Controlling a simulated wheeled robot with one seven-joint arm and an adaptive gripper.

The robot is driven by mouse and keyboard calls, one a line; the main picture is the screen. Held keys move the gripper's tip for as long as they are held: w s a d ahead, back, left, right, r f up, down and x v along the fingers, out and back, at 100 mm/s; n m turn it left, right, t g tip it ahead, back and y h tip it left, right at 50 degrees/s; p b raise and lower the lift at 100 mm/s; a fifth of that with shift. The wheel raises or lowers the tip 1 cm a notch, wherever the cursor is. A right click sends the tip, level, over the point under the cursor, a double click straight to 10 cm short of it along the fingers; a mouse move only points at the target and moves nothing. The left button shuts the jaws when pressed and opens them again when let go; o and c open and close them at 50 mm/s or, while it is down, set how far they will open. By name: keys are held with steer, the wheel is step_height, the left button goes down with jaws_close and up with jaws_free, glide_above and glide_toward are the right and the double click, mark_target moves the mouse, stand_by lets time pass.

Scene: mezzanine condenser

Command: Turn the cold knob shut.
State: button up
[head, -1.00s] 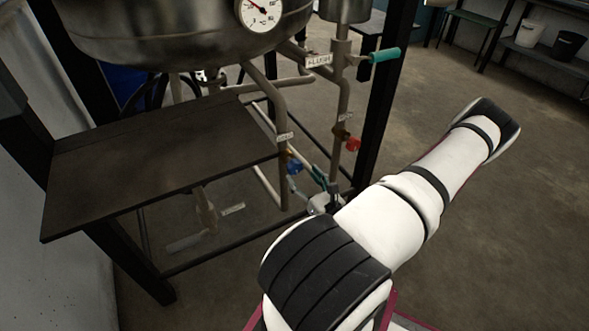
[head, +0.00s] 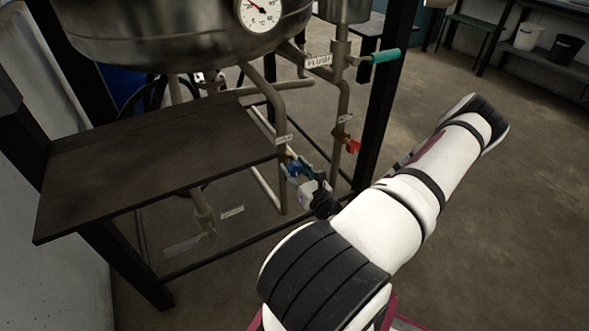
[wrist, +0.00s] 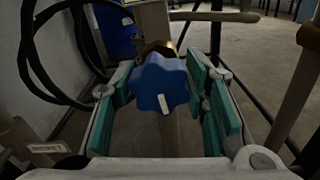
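The cold knob is a blue, lobed handle (wrist: 160,84) with a small white mark, on a brassy valve on a pipe. In the wrist view it sits between the two teal-padded fingers of my gripper (wrist: 164,100), with a visible gap on at least the right side. My gripper is open around it. In the head view the blue knob (head: 294,168) shows below the shelf's right corner, with my gripper (head: 305,175) right at it. My forearm hides part of the wrist.
A red knob (head: 352,146) is on the pipe to the right. A teal-handled valve (head: 384,56) labelled FLUSH is above. A dark shelf (head: 150,150) lies left of the knob. A black frame post (head: 382,100) stands at right. Black hoses (wrist: 50,50) hang at left in the wrist view.

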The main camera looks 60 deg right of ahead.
steer(key=shift+m+p, duration=0.7)
steer(key=shift+p, duration=0.25)
steer(key=o, duration=1.2)
steer(key=shift+c, duration=0.2)
steer(key=v, duration=1.2)
